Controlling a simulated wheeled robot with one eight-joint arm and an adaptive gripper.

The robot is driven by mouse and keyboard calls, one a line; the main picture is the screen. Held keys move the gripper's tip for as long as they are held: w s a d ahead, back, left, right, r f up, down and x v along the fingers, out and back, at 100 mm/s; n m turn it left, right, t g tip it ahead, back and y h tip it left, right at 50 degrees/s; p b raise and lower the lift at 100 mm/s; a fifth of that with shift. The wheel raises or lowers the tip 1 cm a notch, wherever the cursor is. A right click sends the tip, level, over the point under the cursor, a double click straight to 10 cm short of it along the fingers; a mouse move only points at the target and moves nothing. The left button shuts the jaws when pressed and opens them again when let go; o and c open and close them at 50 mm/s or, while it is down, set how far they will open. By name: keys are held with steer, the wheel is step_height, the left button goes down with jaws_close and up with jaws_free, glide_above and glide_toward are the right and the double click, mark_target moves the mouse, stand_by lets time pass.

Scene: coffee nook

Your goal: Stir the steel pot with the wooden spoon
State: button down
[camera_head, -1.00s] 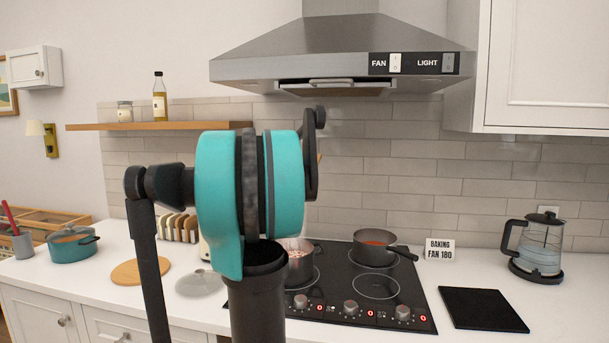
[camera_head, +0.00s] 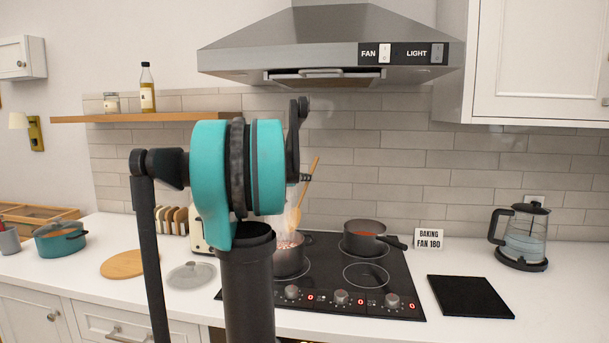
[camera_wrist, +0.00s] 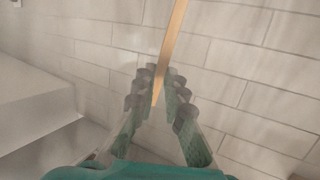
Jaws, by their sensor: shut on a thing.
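The wooden spoon (camera_head: 309,180) is held at a slant over the stove, its broad end down above the steel pot and its thin end up. It also shows in the wrist view (camera_wrist: 173,42), running up from between the fingers. My gripper (camera_wrist: 160,88) is shut on the spoon; in the head view only a small dark part of it (camera_head: 305,178) shows beside the handle. The steel pot (camera_head: 293,266) stands on the left of the stove with pale pink bits inside. My arm hides its left side. The spoon's broad end seems just above the rim.
A second, dark pan (camera_head: 366,241) with orange-red contents stands at the back right of the stove (camera_head: 385,299). A grey lid (camera_head: 191,275) and round board (camera_head: 130,263) lie to the left. A kettle (camera_head: 525,237) stands right. The hood (camera_head: 330,50) hangs above.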

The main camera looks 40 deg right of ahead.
mark_target(298, 203)
steer(key=shift+s+a+f, duration=0.15)
steer(key=shift+a+f, duration=0.8)
steer(key=shift+f, duration=0.45)
steer(key=shift+s+a+f, duration=0.2)
steer(key=shift+a+f, duration=0.75)
steer(key=shift+f, duration=0.5)
steer(key=shift+s+a+f, duration=0.15)
steer(key=shift+a+f, duration=0.8)
steer(key=shift+f, duration=0.45)
